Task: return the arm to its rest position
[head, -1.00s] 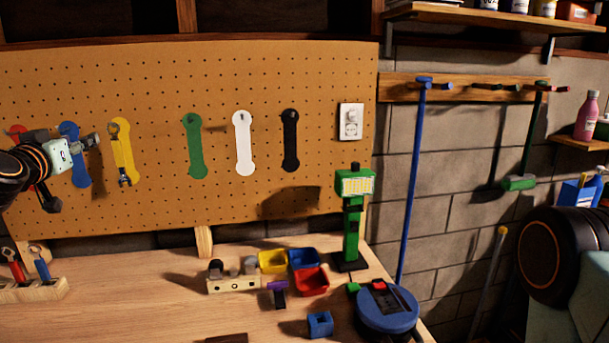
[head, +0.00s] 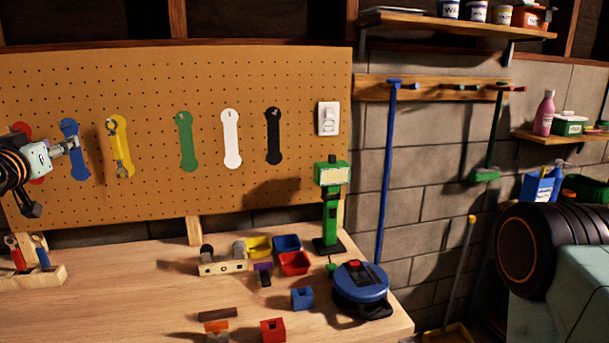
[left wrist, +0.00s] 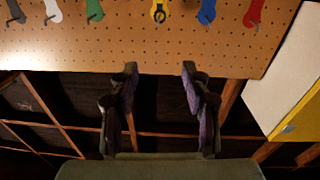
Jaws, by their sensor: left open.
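My left gripper (head: 52,176) is at the left edge of the head view, in front of the pegboard near the red and blue tool outlines. Its two fingers are spread, with nothing between them. In the left wrist view the open fingers (left wrist: 160,88) stand apart, clear of the pegboard. A wrench with metallic ends (head: 121,168) appears to hang on the yellow outline (head: 118,147), to the right of my gripper and apart from it. My right arm (head: 525,250) shows at the right as a black joint with an orange ring; its gripper is out of view.
The pegboard (head: 210,85) also has green, white and black outlines. On the workbench (head: 120,290) are a wooden tool holder (head: 40,275), small coloured bins (head: 293,262), a green stand (head: 330,205), a blue round device (head: 360,285) and loose blocks. The left-middle bench top is mostly clear.

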